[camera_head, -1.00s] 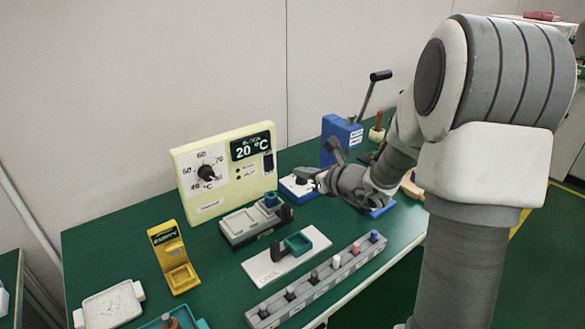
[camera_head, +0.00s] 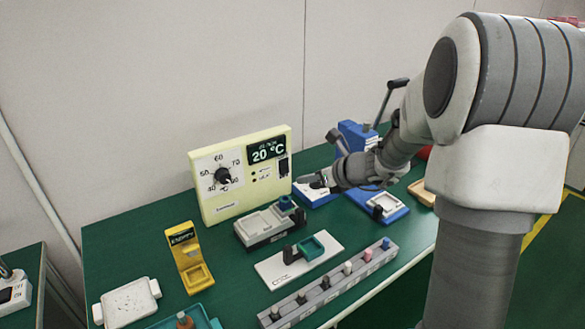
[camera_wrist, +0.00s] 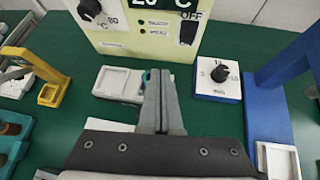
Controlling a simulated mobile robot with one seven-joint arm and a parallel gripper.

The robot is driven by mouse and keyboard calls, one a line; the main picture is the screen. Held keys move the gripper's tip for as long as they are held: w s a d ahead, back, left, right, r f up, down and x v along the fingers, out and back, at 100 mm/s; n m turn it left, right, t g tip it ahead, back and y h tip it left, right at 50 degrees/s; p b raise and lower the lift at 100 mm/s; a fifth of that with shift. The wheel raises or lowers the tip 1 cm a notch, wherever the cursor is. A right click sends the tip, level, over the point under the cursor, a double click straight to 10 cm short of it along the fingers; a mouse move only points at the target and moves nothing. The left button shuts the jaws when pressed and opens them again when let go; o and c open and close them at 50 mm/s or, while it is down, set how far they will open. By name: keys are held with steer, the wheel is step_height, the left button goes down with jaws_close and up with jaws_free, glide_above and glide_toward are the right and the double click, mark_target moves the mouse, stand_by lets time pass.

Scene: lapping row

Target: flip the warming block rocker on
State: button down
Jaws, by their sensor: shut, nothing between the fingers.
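The warming block's control box (camera_head: 235,195) is cream, with a temperature dial (camera_head: 222,176) and a black display reading 20 °C (camera_head: 265,151). Its black rocker (camera_head: 283,167) is at the right end of the front face. In the wrist view the rocker (camera_wrist: 188,32) has an OFF label above it. My gripper (camera_head: 302,180) is just right of and in front of the rocker in the head view. In the wrist view its fingers (camera_wrist: 160,78) are together and empty, pointing toward the box, below and left of the rocker. A gap to the rocker shows.
A white timer with a black knob (camera_wrist: 220,74) stands right of my fingers, beside a blue press (camera_wrist: 284,72). A grey block tray (camera_head: 265,226), a white plate with a teal holder (camera_head: 285,270), a yellow stand (camera_head: 188,255) and a grey peg rack (camera_head: 325,292) are in front.

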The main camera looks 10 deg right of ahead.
mark_target(285, 167)
steer(key=shift+w+d+r+m+g+h+p, duration=0.15)
steer(key=shift+w+d+r+g+h+p, duration=0.4)
steer(key=shift+w+r+h+p, duration=0.2)
steer(key=shift+w+d+r+m+g+h+p, duration=0.15)
steer(key=shift+w+d+r+g+h+p, duration=0.4)
steer(key=shift+r+h, duration=0.3)
steer(key=shift+f, duration=0.1)
steer(key=w+r+b+x, duration=0.1)
steer(key=x, duration=0.5)
steer(key=w+a+b+x, duration=0.1)
steer(key=x, duration=0.5)
steer(key=shift+w+b, duration=0.3)
steer(key=shift+b, duration=0.1)
steer(key=shift+a+r+p, duration=0.1)
steer(key=shift+p, duration=0.25)
